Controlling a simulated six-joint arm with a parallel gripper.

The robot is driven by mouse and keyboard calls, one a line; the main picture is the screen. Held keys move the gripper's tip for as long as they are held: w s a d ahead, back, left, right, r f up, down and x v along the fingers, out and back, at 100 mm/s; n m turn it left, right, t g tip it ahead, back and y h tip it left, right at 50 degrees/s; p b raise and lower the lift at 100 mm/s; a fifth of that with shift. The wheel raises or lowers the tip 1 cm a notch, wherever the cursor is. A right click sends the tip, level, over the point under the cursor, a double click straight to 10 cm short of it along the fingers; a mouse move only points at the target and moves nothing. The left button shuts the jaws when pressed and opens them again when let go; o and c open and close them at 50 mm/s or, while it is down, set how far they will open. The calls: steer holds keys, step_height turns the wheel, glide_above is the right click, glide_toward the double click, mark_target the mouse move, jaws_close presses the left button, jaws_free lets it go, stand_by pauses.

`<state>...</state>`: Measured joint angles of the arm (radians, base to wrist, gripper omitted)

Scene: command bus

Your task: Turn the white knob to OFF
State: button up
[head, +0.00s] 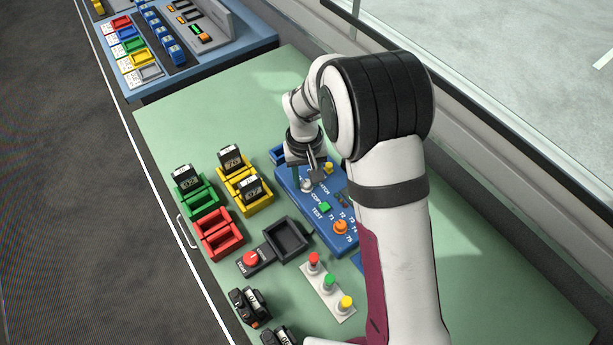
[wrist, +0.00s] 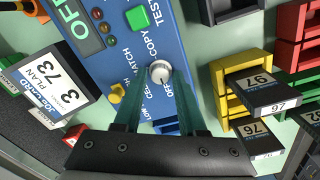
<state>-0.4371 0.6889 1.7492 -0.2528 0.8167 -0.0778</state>
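The white knob (wrist: 160,72) sits on the blue panel (wrist: 105,70), with lettering around it that includes COPY, MATCH and OFF. A small dark mark shows on its lower edge in the wrist view; its exact setting is hard to read. My gripper (wrist: 158,88) is open, its two green fingers pointing at the panel, one on each side of the knob with a gap to it. In the head view my gripper (head: 309,178) is over the left end of the panel (head: 328,222), and the knob (head: 307,185) shows just below it.
A green button (wrist: 138,18) and a yellow knob (wrist: 116,93) are on the same panel. A JOB CARD block (wrist: 62,88) stands beside it. Yellow trays with black cartridges (wrist: 270,93) lie on the other side. A dark tray (head: 287,240) is in front of the panel.

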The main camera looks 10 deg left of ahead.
mark_target(305, 183)
steer(key=shift+o, duration=0.9)
step_height(305, 183, up, 16)
steer(key=shift+a, duration=0.15)
steer(key=shift+s+f, duration=0.1)
steer(key=s+d+r+m, duration=0.4)
steer(key=s+d, duration=0.5)
steer(key=s+d+f+m+y, duration=0.1)
steer(key=s+d+m, duration=0.1)
steer(key=s, duration=0.6)
steer(key=s+d+f+m+y, duration=0.1)
steer(key=s+d+f+m, duration=0.1)
steer(key=s, duration=0.6)
steer(key=shift+d+m, duration=0.55)
steer(key=shift+m, duration=0.15)
steer(key=shift+f, duration=0.1)
